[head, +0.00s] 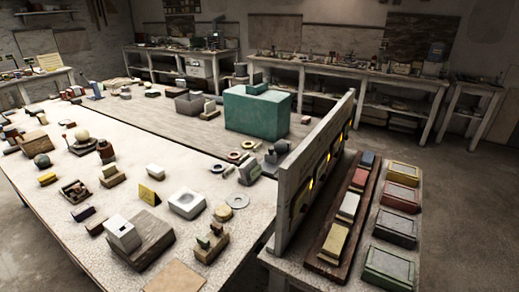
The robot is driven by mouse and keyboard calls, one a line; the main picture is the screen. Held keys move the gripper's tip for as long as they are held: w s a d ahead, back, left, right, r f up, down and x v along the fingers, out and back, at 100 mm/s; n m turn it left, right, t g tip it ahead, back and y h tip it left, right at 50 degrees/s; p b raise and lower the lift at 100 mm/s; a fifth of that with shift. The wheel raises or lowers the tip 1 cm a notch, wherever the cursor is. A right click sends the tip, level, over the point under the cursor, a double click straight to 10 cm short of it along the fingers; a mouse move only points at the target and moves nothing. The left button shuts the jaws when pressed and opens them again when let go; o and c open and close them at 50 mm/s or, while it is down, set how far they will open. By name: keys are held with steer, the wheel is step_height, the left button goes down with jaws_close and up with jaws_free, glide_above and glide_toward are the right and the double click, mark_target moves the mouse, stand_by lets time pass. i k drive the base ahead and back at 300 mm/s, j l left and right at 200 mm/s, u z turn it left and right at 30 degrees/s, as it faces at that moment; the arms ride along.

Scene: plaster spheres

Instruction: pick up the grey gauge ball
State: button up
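Two balls show on the left part of the long pale worktable (75,240). One is a dark greenish-grey ball (42,160) lying near the table's left side. The other is a pale beige ball (82,134) sitting on or against dark pieces. I cannot tell for sure which is the grey gauge ball; the darker one is nearer to grey. Both are small and far off in this view. My gripper is not in view.
Blocks and small tools crowd the table around the balls. A white block with a round hollow (187,203) and a yellow sign (149,195) stand nearer. A teal box (257,108) stands further back. An upright board (310,165) edges the right side. Open floor lies right.

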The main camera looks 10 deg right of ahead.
mark_target(281, 147)
steer(key=i+j+u, duration=0.2)
steer(key=j+u, duration=0.25)
steer(key=j, duration=0.2)
steer(key=i+j+u, duration=0.45)
steer(key=j, duration=0.2)
steer(key=i+j+u, duration=0.3)
steer(key=j+u, duration=0.15)
steer(key=i+j+u, duration=0.45)
steer(key=i+z, duration=0.25)
steer(key=i, duration=0.45)
steer(key=i+j+z, duration=0.3)
steer(key=i, duration=0.35)
steer(key=i+l+z, duration=0.15)
steer(key=i+z, duration=0.8)
steer(key=i+j+z, duration=0.25)
steer(key=i+z, duration=0.2)
steer(key=i+l+z, duration=0.2)
steer(key=z, duration=0.2)
steer(key=i+l+z, duration=0.15)
steer(key=z, duration=0.2)
steer(key=i+z, duration=0.4)
steer(key=i+l+z, duration=0.1)
steer(key=i+l, duration=0.3)
steer(key=l, duration=0.1)
